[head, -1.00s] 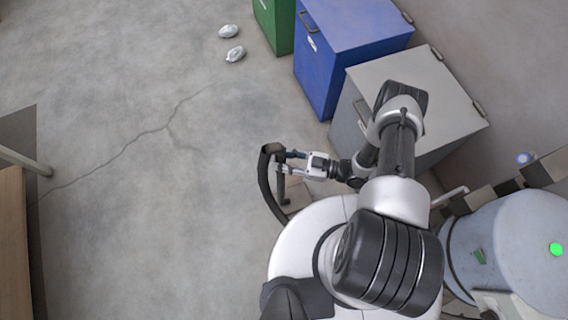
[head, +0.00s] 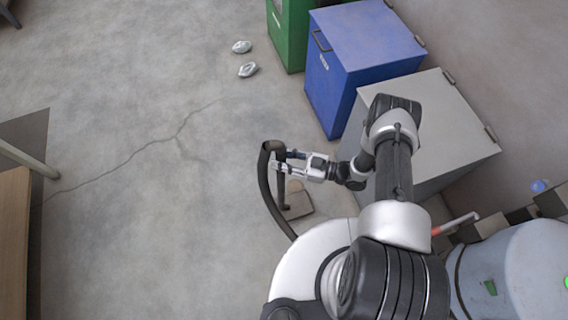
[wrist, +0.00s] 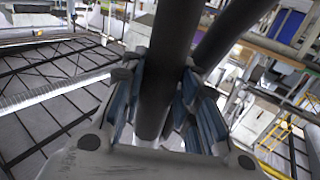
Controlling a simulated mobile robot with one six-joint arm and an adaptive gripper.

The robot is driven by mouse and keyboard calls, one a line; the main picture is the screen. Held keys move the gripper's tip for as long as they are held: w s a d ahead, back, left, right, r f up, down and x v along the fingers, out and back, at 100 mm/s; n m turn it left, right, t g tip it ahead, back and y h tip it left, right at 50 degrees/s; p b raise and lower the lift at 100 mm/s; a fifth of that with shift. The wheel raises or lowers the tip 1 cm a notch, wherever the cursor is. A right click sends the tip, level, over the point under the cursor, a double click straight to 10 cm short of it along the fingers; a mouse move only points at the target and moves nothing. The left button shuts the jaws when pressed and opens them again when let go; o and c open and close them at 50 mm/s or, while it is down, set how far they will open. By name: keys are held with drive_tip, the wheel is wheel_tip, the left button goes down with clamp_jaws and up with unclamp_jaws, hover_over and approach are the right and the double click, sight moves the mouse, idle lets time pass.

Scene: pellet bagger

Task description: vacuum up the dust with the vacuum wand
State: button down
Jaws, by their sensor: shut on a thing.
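My gripper (head: 291,162) is shut on the dark tube of the vacuum wand (head: 264,185), and its fingers close around the tube near its curved top in the head view. In the wrist view the black tube (wrist: 168,70) runs between the blue finger pads, with a second dark tube beside it. The lower part of the wand reaches down near a flat brownish piece (head: 297,205) by my base; whether that is its floor head, I cannot tell. I cannot make out any dust on the grey floor.
Green (head: 290,35), blue (head: 360,60) and grey (head: 430,125) bins line the right side. Two small silvery crumpled things (head: 245,58) lie on the floor left of the green bin. A wooden table (head: 14,240) is at the left edge. The middle floor is clear.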

drive_tip(key=w+a, duration=0.4)
drive_tip(key=w, duration=1)
idle(1.0)
drive_tip(key=shift+w+r, duration=0.1)
drive_tip(key=s+a+r+p, duration=0.1)
drive_tip(key=s+a, duration=0.1)
drive_tip(key=a, duration=0.6)
drive_tip(key=s+a+r+p, duration=0.1)
drive_tip(key=s+a, duration=0.2)
drive_tip(key=a, duration=0.6)
drive_tip(key=shift+a, duration=0.15)
idle(0.3)
drive_tip(key=shift+r, duration=0.1)
idle(0.3)
